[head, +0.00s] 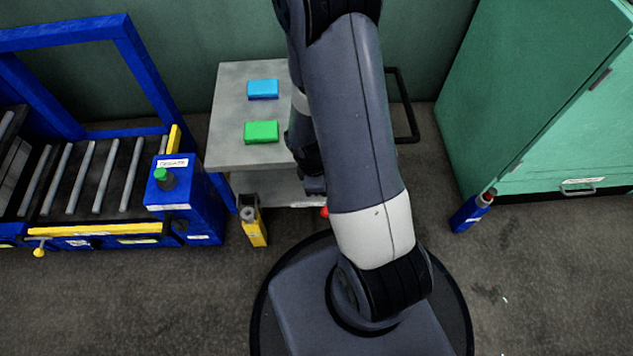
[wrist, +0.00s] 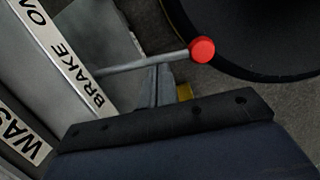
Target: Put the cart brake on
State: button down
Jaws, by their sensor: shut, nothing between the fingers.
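The grey cart (head: 228,125) stands against the back wall, left of my arm. Its brake lever (wrist: 135,65) shows in the wrist view as a thin grey rod ending in a red knob (wrist: 202,50). The red knob also shows in the head view (head: 324,212), partly hidden by my arm. A white label (wrist: 72,62) reading BRAKE and a cut-off second word runs along the cart beside the lever. My gripper (wrist: 163,69) is shut and empty, its tips close to the rod; I cannot tell whether they touch. My arm hides most of the gripper in the head view.
Blue (head: 262,89) and green (head: 261,132) blocks lie on the cart top. A blue roller conveyor (head: 90,165) is at left, a yellow post (head: 254,225) beside the cart. A green cabinet (head: 560,100) and blue bottle-like object (head: 470,213) are at right.

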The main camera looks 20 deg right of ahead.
jog(key=s+d+n+t, duration=0.1)
jog(key=s+d+n, duration=0.1)
jog(key=d+n, duration=0.5)
jog(key=shift+s+n+t, duration=0.2)
jog(key=shift+n+t, duration=0.1)
jog(key=shift+n, duration=0.5)
jog(key=s+a+r+p, duration=0.1)
jog(key=a+r+p, duration=0.4)
jog(key=r+p, duration=0.5)
jog(key=shift+a+r, duration=0.2)
jog(key=shift+r, duration=0.6)
jog(key=shift+f, duration=0.1)
